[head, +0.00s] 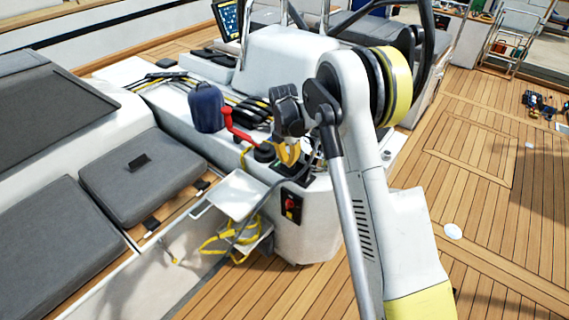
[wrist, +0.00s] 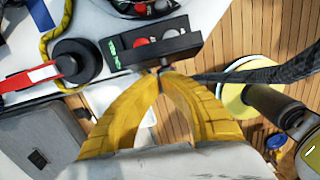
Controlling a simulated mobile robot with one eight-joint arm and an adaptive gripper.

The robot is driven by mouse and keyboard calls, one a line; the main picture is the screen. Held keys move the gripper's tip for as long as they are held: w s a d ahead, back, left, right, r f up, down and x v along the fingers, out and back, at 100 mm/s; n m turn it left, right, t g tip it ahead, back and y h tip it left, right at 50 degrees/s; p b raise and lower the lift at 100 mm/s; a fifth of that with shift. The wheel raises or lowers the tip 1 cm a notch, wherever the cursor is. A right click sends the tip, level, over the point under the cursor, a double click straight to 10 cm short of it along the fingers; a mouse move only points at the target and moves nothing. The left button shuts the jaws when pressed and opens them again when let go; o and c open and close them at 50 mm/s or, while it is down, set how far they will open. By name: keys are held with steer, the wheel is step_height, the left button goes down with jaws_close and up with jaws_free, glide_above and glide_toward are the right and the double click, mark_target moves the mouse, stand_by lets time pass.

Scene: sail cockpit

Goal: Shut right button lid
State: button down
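In the wrist view, a black button panel (wrist: 118,52) lies just past my fingertips, with a red button (wrist: 141,42), a grey button (wrist: 172,33) and green marks. A dark raised strip (wrist: 165,52), seemingly a button lid standing up, runs along its near side. My gripper (wrist: 160,73) has yellow fingers whose tips meet close to that strip; nothing shows between them. I cannot tell whether they touch it. In the head view, my gripper (head: 287,160) points down over the white console (head: 305,235); my fingers and arm hide most of the panel top.
A winch (wrist: 72,60) with a red handle (head: 231,126) stands left of the panel. A dark blue bag-like thing (head: 206,107) is beside it. A red switch (head: 291,203) is on the console front. Grey cushions (head: 143,175) lie left; wooden deck (head: 500,220) is open right.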

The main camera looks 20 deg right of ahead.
steer(key=shift+w+d+f, duration=0.1)
steer(key=shift+w+d, duration=0.4)
steer(key=shift+d, duration=0.2)
steer(key=shift+w+d, duration=0.45)
steer(key=shift+d, duration=0.2)
steer(key=shift+w+d+f, duration=0.35)
steer(key=shift+w+d, duration=0.1)
steer(key=shift+d, duration=0.1)
steer(key=shift+w+d+f, duration=0.35)
steer(key=shift+w+d, duration=0.05)
steer(key=shift+d, duration=0.15)
